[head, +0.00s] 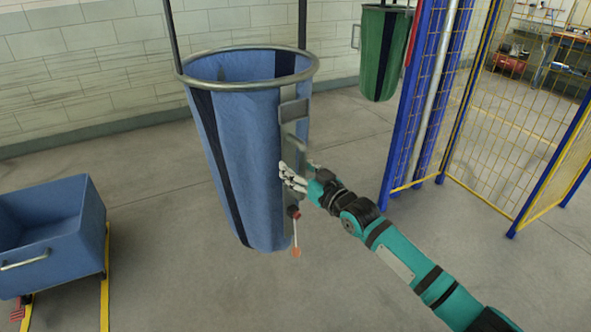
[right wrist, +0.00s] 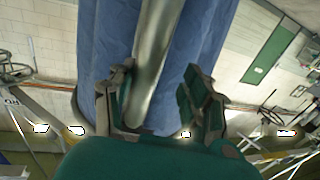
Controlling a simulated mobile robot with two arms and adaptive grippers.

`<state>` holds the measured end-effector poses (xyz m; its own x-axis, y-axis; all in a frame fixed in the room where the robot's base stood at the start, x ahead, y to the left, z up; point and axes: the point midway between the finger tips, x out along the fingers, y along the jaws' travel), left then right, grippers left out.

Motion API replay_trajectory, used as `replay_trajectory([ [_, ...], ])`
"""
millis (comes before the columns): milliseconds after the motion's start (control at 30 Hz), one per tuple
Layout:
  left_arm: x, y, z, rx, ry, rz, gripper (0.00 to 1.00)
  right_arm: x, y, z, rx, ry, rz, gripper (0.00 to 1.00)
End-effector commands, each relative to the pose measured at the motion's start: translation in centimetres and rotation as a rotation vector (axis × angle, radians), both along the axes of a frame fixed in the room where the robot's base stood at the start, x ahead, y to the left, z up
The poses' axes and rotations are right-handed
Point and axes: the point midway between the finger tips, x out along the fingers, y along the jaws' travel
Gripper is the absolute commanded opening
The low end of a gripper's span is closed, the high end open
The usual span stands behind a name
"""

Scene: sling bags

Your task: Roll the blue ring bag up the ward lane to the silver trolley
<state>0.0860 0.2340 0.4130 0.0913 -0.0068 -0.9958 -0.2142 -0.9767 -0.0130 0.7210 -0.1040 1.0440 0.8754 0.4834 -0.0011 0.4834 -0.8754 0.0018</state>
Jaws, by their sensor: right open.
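The blue ring bag (head: 235,150) hangs upright from dark hangers by a grey metal ring at its mouth, in the middle of the head view. A grey metal strip (head: 294,115) runs down its right side, with a small lever and orange tip low on it. My right gripper (head: 296,172) is at this strip, partway down the bag. In the right wrist view the bag (right wrist: 207,45) fills the middle, and my open fingers (right wrist: 160,72) stand either side of a silver bar (right wrist: 155,60); contact is unclear. I cannot make out a silver trolley. My left gripper is out of view.
A blue tub (head: 60,230) stands on yellow rails at the lower left. A green bag (head: 384,55) hangs behind, near the wall. A yellow mesh fence (head: 520,110) with blue posts stands at the right. The grey floor around the bag is mostly clear.

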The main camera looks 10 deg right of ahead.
Motion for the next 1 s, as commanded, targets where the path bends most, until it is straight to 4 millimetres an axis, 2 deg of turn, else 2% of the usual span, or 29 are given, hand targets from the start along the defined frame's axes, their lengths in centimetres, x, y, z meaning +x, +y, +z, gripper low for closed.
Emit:
replay_trajectory([
  [367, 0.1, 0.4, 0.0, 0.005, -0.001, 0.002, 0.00, -0.7, -0.1, -0.1, 0.002, 0.000, 0.005, 0.44],
  [467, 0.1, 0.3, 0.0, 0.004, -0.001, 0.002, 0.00, -2.1, -0.8, -0.2, 0.001, 0.003, 0.006, 0.44],
  [800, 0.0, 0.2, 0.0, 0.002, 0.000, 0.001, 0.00, -8.3, -4.2, -0.2, 0.000, 0.004, 0.009, 0.44],
  [1000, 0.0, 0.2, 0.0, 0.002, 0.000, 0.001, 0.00, -10.2, -5.3, -0.2, 0.002, 0.002, 0.010, 0.44],
])
